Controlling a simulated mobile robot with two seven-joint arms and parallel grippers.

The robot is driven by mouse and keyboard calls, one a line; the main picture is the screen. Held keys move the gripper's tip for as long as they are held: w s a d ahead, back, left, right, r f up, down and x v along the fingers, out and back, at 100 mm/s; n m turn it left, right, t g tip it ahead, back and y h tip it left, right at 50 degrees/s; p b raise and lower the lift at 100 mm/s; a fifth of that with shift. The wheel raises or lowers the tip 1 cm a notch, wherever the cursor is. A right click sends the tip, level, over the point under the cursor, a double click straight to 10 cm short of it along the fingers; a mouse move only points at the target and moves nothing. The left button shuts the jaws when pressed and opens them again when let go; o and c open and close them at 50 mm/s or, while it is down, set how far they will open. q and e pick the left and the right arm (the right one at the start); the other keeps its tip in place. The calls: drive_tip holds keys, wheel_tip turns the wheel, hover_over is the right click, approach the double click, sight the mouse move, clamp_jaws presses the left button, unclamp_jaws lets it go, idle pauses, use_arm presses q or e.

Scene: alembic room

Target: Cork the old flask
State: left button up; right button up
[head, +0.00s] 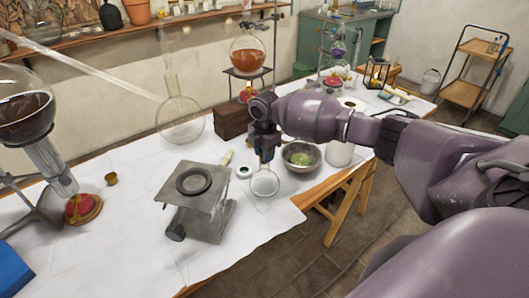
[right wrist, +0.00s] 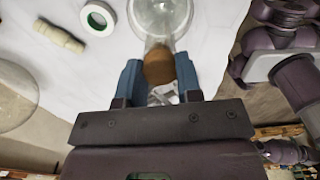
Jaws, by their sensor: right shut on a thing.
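A small round clear glass flask (head: 264,184) stands on the white-covered table near its front edge. It also shows in the right wrist view (right wrist: 158,14), with its neck toward me. A brown cork (right wrist: 159,66) is at the mouth of that neck; I cannot tell how deep it sits. My right gripper (head: 264,155) points down over the flask, its blue fingers (right wrist: 159,82) on either side of the cork and shut on it. A larger long-necked glass flask (head: 181,122) stands further back left. My left gripper is not in view.
A metal jack stand (head: 200,200) is left of the flask. A white-and-green ring (head: 244,171) and a pale stick-like piece (head: 226,158) lie close by. A metal bowl (head: 301,154) with green contents is just right. A wooden box (head: 232,122) stands behind.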

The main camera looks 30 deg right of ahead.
drive_tip(key=shift+f, duration=0.15)
drive_tip(key=o, duration=1.3)
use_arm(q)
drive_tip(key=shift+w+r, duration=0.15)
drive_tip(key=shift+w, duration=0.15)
